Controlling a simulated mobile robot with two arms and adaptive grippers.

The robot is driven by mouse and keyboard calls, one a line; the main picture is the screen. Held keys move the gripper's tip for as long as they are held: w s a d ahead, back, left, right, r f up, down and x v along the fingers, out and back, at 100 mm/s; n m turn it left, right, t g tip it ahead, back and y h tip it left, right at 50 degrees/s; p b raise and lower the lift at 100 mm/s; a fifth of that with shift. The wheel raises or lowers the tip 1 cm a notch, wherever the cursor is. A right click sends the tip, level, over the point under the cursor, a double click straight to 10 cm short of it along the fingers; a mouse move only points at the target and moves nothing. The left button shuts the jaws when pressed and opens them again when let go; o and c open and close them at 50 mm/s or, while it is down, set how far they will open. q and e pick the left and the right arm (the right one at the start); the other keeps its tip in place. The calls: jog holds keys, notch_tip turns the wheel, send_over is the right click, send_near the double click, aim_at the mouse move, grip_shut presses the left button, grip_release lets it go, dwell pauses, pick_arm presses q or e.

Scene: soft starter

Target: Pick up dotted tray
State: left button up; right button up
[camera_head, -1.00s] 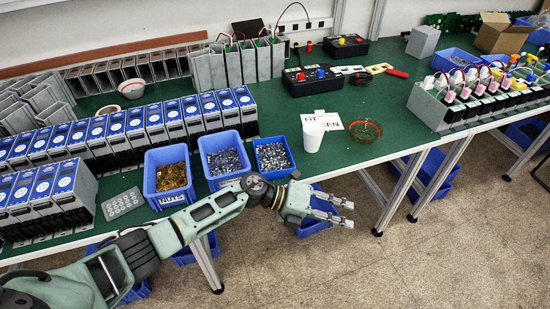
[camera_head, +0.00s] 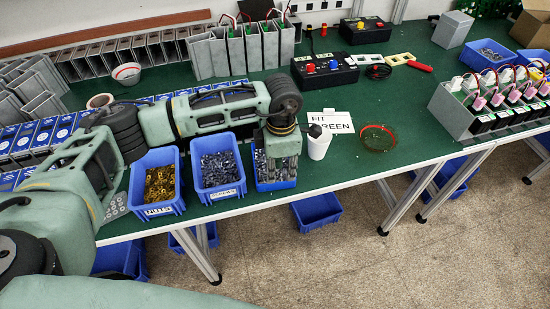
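The dotted tray (camera_head: 116,208) is a small flat grey piece with round dots, lying on the green table left of the nuts bin. My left arm's links cover much of it, and only part shows. My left gripper (camera_head: 281,158) hangs over the rightmost small blue bin, well to the right of the tray. It points downward and is seen from above and behind, so its fingers cannot be made out clearly. My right gripper is not in view.
Blue bins of brass nuts (camera_head: 158,211) and grey screws (camera_head: 220,194) stand at the front edge. A white cup (camera_head: 319,146) and a mesh bowl (camera_head: 377,145) stand right of my gripper. Blue-faced units (camera_head: 42,135) line the left side. The table's front right is clear.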

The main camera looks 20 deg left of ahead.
aim_at(277, 183)
pick_arm(q)
jog(key=f+p, duration=0.1)
jog(key=s+f+p, duration=0.1)
jog(key=shift+s+a+f, duration=0.2)
jog(key=shift+s+f, duration=0.1)
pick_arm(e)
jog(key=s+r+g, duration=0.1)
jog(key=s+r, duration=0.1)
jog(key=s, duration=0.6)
pick_arm(q)
jog(key=f, duration=0.1)
jog(key=f+p, duration=0.1)
jog(key=shift+w+f, duration=0.25)
jog(key=shift+f, duration=0.5)
grip_shut()
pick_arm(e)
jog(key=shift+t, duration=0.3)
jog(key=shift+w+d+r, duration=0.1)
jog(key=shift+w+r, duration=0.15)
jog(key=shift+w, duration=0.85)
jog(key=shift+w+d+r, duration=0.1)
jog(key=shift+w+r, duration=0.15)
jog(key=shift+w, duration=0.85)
